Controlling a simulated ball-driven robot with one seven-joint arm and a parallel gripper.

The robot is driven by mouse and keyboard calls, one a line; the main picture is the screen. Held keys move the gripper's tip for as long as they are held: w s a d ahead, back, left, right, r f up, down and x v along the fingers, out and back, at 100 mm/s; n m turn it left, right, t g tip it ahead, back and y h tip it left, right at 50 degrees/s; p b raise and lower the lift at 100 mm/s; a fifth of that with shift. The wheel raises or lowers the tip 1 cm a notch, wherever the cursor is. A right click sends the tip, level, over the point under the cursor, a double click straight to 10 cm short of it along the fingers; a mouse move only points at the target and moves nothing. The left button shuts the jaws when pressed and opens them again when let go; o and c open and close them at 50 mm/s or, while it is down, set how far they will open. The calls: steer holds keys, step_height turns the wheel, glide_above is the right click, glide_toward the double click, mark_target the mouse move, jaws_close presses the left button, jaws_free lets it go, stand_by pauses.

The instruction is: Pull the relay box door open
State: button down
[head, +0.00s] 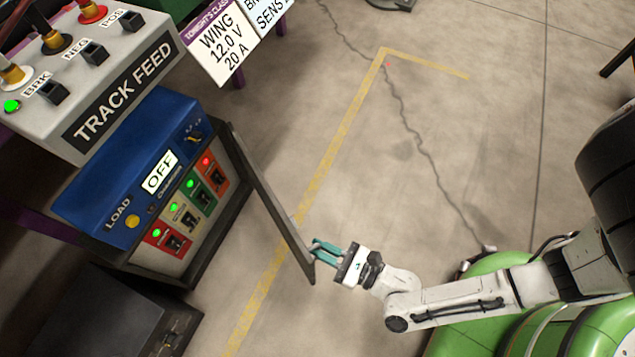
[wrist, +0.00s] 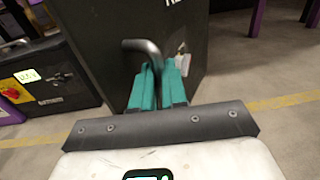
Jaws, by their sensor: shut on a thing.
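The relay box door (head: 268,195) is a dark panel standing swung out from the front of the box, hinged at its far side. Its face also shows in the wrist view (wrist: 105,40). My gripper (head: 317,247) is at the door's free edge. In the wrist view its teal fingers (wrist: 160,77) are shut on the curved grey door handle (wrist: 140,46).
A TRACK FEED panel (head: 110,85) with posts and switches sits above the box. A dark case (head: 95,320) stands below left. Signs (head: 225,45) hang behind. The concrete floor right of the door is open, with a yellow line (head: 345,125) and a cable (head: 425,140).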

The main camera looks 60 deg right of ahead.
steer(key=shift+w+d+r, duration=0.2)
steer(key=shift+w+r, duration=0.05)
steer(key=shift+w, duration=0.1)
steer(key=c, duration=1.2)
jaws_free()
steer(key=shift+o, duration=0.2)
steer(key=shift+s+f, duration=0.1)
steer(key=shift+s, duration=0.1)
steer(key=shift+a, duration=0.15)
